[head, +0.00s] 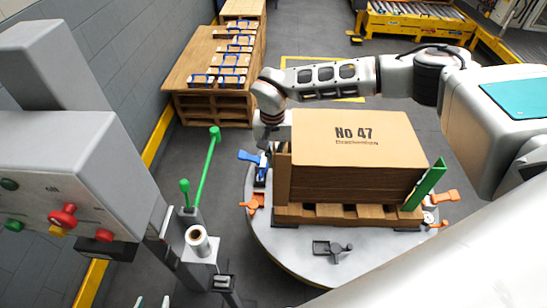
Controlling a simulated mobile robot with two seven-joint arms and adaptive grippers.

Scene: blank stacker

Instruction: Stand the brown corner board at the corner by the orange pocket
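The brown corner board (282,179) stands about upright at the near left corner of the carton (350,160). An orange pocket (251,203) is on the round table just left of its foot. I cannot tell whether its foot sits in a pocket or touches the load. My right gripper (266,142) is by the carton's left side, above and beside the board's top; its fingers are too small and hidden to read. My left gripper (152,302) shows only two pale tips, apart, at the bottom edge, with nothing seen between them.
The carton is on a wooden pallet (350,215) on the round grey table (290,240). A blue pocket (250,157) is at left, a green corner board (425,186) leans at right near another orange pocket (445,196). A post with green rod (207,170) and film roll (198,240) stands left.

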